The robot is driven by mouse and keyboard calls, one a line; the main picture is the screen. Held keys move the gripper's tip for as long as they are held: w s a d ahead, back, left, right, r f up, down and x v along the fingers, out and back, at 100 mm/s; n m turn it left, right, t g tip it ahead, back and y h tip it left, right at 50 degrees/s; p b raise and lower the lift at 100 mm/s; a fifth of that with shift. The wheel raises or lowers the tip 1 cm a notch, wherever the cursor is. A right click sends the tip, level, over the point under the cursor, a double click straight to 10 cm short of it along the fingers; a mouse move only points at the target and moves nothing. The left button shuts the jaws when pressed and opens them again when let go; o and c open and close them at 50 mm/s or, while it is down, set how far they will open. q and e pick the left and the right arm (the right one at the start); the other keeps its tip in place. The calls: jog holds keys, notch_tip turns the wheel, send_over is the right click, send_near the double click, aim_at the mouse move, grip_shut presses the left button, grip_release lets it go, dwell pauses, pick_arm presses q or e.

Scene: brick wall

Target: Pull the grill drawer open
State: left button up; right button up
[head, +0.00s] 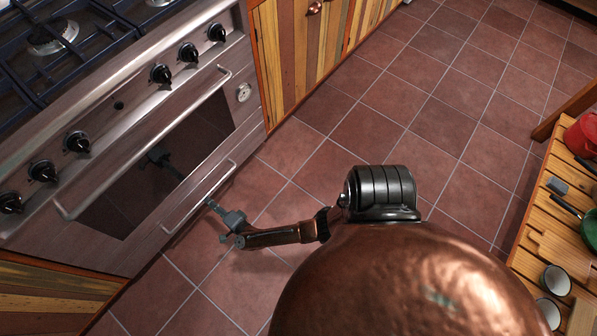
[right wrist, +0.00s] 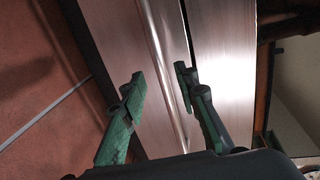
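The grill drawer (head: 180,219) is the low steel front under the oven door, and it looks closed flush with the stove. Its long bar handle (head: 203,194) runs along the front. My right gripper (head: 212,205) is at the handle's near side, around its middle. In the right wrist view, my right gripper's green-grey fingers (right wrist: 160,76) are apart, with the bar handle (right wrist: 167,60) passing between them. Gaps show beside the bar, so the fingers do not look closed on it. My left gripper is not in view.
The oven door handle (head: 145,140) runs parallel above the drawer, with black knobs (head: 161,74) over it. Wooden cabinets (head: 296,42) flank the stove. The tiled floor (head: 345,140) in front is clear. A wooden table (head: 535,250) with cups stands at the right.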

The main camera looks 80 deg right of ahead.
pick_arm(q)
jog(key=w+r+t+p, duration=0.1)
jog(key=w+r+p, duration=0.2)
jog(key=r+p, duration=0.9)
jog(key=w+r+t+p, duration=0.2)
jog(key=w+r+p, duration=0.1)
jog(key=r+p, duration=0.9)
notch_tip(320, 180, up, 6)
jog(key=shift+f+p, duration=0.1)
jog(key=shift+p, duration=0.3)
pick_arm(e)
jog(key=s+a+n+g+y, duration=0.2)
jog(key=s+n, duration=0.5)
jog(key=s, duration=1)
jog(key=s+a+f+n+g+y, duration=0.1)
jog(key=s+a+n+g+y, duration=0.2)
jog(key=s+n, duration=0.5)
jog(key=s+a+f+n+g+y, duration=0.1)
jog(key=s+a+n+g+y, duration=0.2)
jog(key=s, duration=2.5)
jog(key=n+g, duration=0.2)
jog(key=n, duration=0.2)
jog(key=shift+n, duration=0.4)
